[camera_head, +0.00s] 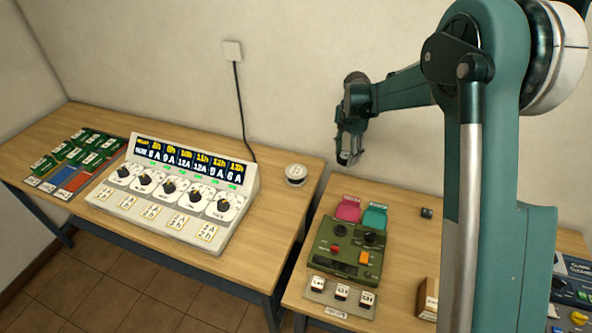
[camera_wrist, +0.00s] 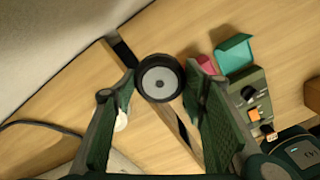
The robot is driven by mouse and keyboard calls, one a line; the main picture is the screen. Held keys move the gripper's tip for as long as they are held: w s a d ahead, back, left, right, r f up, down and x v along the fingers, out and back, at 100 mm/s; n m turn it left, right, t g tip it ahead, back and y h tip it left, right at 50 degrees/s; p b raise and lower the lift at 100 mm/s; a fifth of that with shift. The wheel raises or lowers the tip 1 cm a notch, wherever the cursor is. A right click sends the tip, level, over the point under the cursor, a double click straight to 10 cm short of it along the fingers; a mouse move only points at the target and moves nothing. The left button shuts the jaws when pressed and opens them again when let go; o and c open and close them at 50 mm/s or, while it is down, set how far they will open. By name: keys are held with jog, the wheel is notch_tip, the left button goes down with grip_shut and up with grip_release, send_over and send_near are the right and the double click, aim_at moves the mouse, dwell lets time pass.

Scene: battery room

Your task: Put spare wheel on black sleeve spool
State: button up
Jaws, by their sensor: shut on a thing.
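My gripper (camera_head: 347,158) hangs in the air above the gap between the two tables, near the back wall. In the wrist view its two green fingers (camera_wrist: 163,82) are shut on a round wheel (camera_wrist: 160,78) with a black rim and grey centre. In the head view the wheel is small and mostly hidden by the fingers. A pale round spool (camera_head: 296,174) stands upright on the left table, left of and below my gripper. A white part, likely this spool (camera_wrist: 121,121), shows beside the left finger in the wrist view. I see no clear black sleeve on it.
A large meter console (camera_head: 172,190) fills the left table's middle, with green cards (camera_head: 80,150) further left. A cable (camera_head: 240,100) runs down the wall.

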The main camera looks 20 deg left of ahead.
jog(key=s+a+r+n+p, duration=0.1)
jog(key=s+a+r+n, duration=0.1)
jog(key=a, duration=0.7)
jog(key=s+a+r+n, duration=0.2)
jog(key=s+a, duration=0.1)
jog(key=a, duration=0.6)
jog(key=shift+s+a+n+p, duration=0.25)
jog(key=shift+a+n+p, duration=0.15)
jog(key=shift+f, duration=0.2)
send_over(296, 171)
jog(key=shift+f, duration=3)
jog(key=shift+f, duration=1.85)
jog(key=shift+f, duration=0.2)
jog(key=o, duration=1)
